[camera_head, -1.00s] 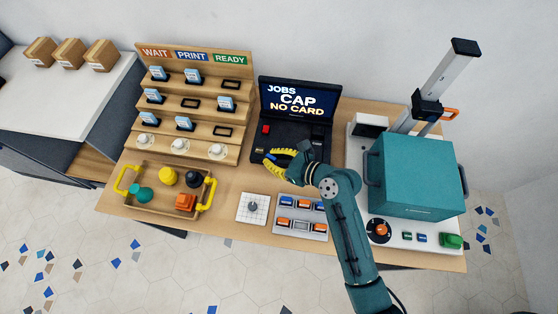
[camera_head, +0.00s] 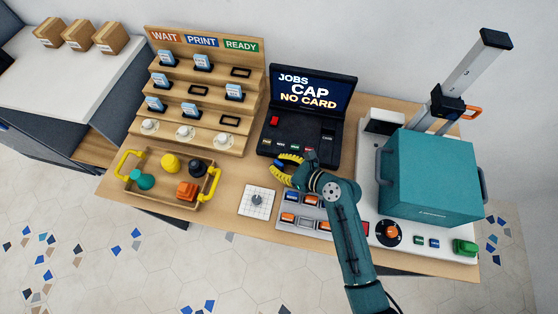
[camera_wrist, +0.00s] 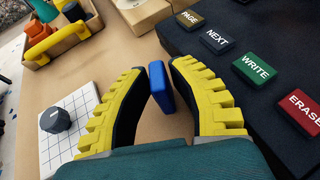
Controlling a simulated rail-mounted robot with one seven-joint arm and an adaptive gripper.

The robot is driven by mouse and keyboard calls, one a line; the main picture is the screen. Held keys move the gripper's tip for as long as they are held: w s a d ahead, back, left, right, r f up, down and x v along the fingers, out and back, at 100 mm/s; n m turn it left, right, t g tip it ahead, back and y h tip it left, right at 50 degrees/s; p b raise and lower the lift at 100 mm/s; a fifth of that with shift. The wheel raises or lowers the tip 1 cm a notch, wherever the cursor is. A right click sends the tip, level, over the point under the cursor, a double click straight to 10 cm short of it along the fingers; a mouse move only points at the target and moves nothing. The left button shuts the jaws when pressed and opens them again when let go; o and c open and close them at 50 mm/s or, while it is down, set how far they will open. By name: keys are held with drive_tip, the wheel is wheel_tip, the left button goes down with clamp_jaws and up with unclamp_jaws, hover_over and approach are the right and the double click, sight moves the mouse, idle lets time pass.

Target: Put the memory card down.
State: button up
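The memory card (camera_wrist: 160,88) is a small blue slab. In the wrist view it stands on edge between the yellow, ribbed fingertips of my gripper (camera_wrist: 158,74), which close in on both its sides. It is over bare wooden table, and I cannot tell whether it touches the wood. The console (camera_head: 292,130) has a screen (camera_head: 311,90) reading "JOBS CAP NO CARD".
A white gridded pad with a grey knob (camera_head: 257,201) lies in front. A grey tray of blue and orange pieces (camera_head: 283,225) is below my gripper, partly behind my arm. A yellow-handled tray (camera_head: 150,198) and stepped rack (camera_head: 246,105) stand left; a teal machine (camera_head: 430,178) stands right.

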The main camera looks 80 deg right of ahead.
sight(283, 166)
drive_tip(key=shift+r, duration=0.15)
drive_tip(key=p+v, duration=0.2)
drive_tip(key=v, duration=0.5)
drive_tip(key=shift+s+a+r+p, duration=0.1)
drive_tip(key=shift+s+r+p, duration=0.1)
drive_tip(key=shift+s+p, duration=0.1)
drive_tip(key=shift+w, duration=0.1)
